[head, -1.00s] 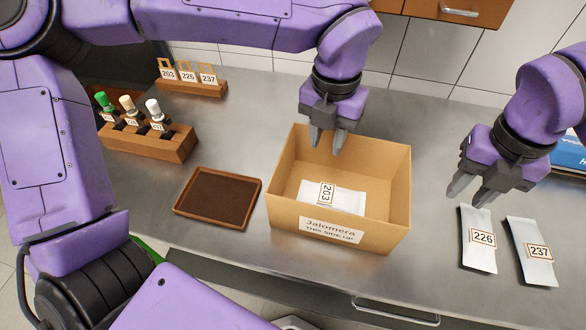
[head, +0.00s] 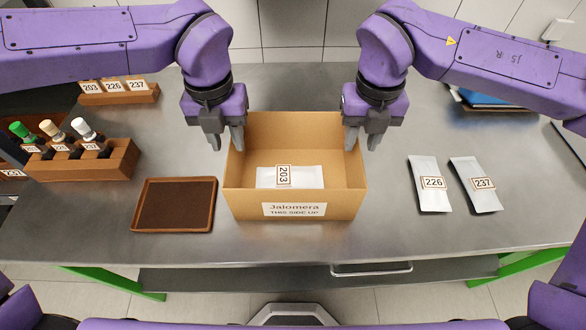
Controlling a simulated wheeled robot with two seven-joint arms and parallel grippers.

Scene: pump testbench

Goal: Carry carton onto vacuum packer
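An open cardboard carton (head: 240,203) labelled "Jalomera, THIS SIDE UP" stands upright on the metal bench, with a white pouch marked 203 (head: 310,177) lying inside it. My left gripper (head: 226,143) is open at the carton's upper left edge. My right gripper (head: 361,142) is open at the carton's upper right edge. Each seems to have its fingers on either side of a side wall, but I cannot tell whether they touch it. No vacuum packer is recognisable in view.
White pouches marked 226 (head: 430,195) and 237 (head: 483,198) lie right of the carton. A brown tray (head: 134,226) lies to its left. Beyond are a wooden rack with bottles (head: 120,165) and a tag holder (head: 145,97). A blue item (head: 490,99) lies at the back right.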

